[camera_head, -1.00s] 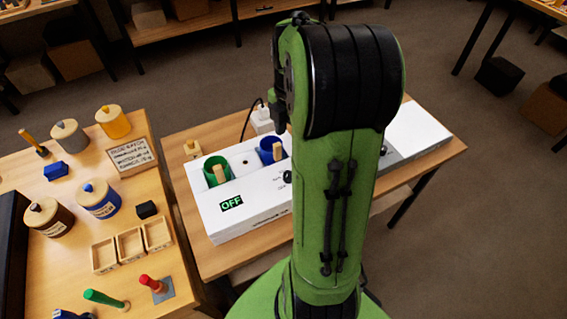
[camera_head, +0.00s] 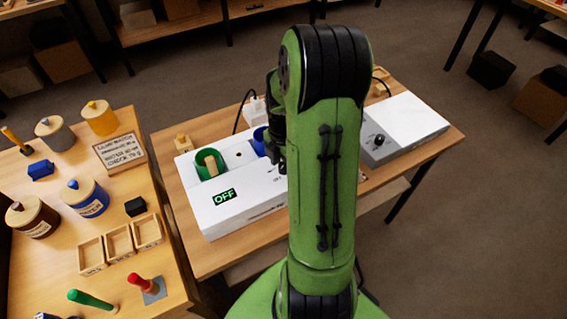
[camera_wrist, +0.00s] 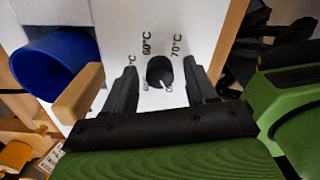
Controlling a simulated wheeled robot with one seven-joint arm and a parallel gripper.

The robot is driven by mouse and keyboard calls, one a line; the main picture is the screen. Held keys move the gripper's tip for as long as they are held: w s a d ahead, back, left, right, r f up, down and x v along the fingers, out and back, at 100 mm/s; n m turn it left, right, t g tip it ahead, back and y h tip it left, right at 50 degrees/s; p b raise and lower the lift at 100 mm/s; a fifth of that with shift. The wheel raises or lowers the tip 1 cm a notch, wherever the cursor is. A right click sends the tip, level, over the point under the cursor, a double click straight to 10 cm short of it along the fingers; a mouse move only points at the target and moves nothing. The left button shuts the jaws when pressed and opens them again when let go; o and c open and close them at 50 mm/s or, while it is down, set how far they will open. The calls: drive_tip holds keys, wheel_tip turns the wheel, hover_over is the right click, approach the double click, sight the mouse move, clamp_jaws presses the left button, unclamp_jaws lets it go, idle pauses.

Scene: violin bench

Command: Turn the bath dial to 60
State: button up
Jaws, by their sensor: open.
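The white bath (camera_head: 255,197) stands on the middle bench, and its green display reads OFF. In the wrist view its black bath dial (camera_wrist: 159,73) has printed marks around it, with 60°C and 70°C readable. A small white pointer on the dial faces the gripper side, away from those two marks. My gripper (camera_wrist: 161,68) is open, with one finger on each side of the dial; I cannot tell whether either touches it. In the head view my arm hides the dial.
A green pot (camera_head: 212,163) and a blue pot (camera_wrist: 52,66) sit in the bath; the blue pot's wooden handle (camera_wrist: 80,93) lies close to my left finger. A grey-and-white unit (camera_head: 405,128) with another knob stands right. Jars and trays fill the left table (camera_head: 45,255).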

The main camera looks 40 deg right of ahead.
clamp_jaws()
